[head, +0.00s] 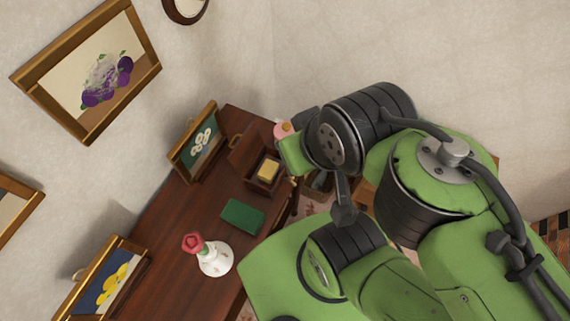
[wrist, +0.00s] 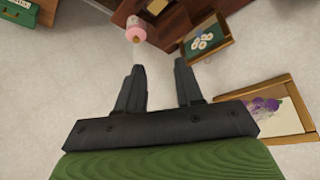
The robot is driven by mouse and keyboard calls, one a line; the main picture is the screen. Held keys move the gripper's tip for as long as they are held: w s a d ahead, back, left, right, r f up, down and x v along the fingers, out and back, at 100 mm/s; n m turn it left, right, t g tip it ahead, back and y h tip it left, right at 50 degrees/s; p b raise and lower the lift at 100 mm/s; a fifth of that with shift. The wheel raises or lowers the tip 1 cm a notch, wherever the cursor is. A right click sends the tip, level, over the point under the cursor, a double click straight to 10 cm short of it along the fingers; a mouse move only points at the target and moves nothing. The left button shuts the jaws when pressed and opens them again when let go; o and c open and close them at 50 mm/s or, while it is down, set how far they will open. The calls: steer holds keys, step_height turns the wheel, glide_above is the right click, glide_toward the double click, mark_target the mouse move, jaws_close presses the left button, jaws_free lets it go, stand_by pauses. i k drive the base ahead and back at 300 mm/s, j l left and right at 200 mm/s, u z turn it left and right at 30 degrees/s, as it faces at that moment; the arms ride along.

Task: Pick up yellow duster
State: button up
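A small yellow block (head: 268,168), which looks like the yellow duster, sits in an open wooden box (head: 262,186) on the dark wooden table (head: 190,218). A yellow patch (wrist: 156,6) in a brown box shows at the top edge of the wrist view, partly cut off. My gripper (wrist: 158,78) is open, with its two dark fingers apart and nothing between them. It is away from the box, which lies beyond the fingertips in the wrist view. In the head view my arm hides most of the gripper's fingers.
A green block (head: 243,216) and a white vase with a red flower (head: 214,256) stand on the table. Framed pictures (head: 194,143) (head: 106,283) stand along its wall side. A pink object (wrist: 136,28) is near the box. A grape picture (head: 95,75) hangs on the wall.

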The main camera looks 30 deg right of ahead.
mark_target(269, 169)
steer(key=l+u, duration=0.15)
steer(key=u, duration=0.3)
steer(key=l+u, duration=0.1)
steer(key=u, duration=0.35)
steer(key=k+l+u, duration=0.1)
steer(key=u, duration=0.35)
steer(key=k+u, duration=0.1)
steer(key=u, duration=0.35)
steer(key=k+l+u, duration=0.1)
steer(key=u, duration=0.35)
